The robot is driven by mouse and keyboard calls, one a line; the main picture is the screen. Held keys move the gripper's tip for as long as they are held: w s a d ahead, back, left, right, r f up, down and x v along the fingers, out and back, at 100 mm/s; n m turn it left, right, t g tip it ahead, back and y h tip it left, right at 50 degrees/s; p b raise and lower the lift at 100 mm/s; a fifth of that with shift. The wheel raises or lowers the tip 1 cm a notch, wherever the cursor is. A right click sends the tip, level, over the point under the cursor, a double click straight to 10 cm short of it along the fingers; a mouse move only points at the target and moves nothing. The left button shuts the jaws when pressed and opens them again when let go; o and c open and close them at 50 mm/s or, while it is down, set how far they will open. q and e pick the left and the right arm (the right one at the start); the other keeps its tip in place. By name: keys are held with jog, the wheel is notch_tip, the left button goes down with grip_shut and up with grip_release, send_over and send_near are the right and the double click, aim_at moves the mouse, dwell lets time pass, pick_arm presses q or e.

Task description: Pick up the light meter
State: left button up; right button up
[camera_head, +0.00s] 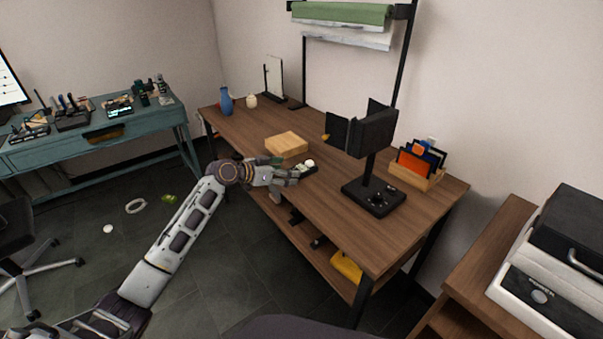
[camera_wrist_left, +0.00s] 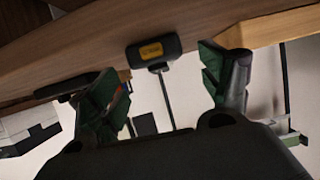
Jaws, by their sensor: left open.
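The light meter (camera_head: 310,163), a small dark thing with a white dome, lies on the wooden table (camera_head: 335,200) near its front edge. My left gripper (camera_head: 297,174) reaches in from the left and is open just beside it. In the left wrist view, the fingers (camera_wrist_left: 170,80) stand wide apart. A dark rounded body with a yellow panel (camera_wrist_left: 153,51), which looks like the meter, shows between and beyond them. Nothing is between the finger pads. I cannot tell whether a finger touches the meter. My right gripper is not in view.
A wooden block (camera_head: 286,144) lies close behind the left gripper. A black stand (camera_head: 373,198) with dark panels rises to the right, beside a wooden holder (camera_head: 417,176) with coloured cards. A blue vase (camera_head: 226,101) stands at the far left end. The table's front right is clear.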

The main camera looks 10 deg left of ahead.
aim_at(301, 169)
pick_arm(q)
jog(key=shift+x, duration=0.85)
jog(key=shift+w+d, duration=0.15)
jog(key=shift+w, duration=0.1)
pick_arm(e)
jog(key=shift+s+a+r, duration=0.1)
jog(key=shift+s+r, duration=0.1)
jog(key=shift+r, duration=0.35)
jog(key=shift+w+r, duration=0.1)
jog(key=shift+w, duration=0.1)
pick_arm(q)
jog(key=shift+c, duration=0.8)
jog(key=c, duration=1)
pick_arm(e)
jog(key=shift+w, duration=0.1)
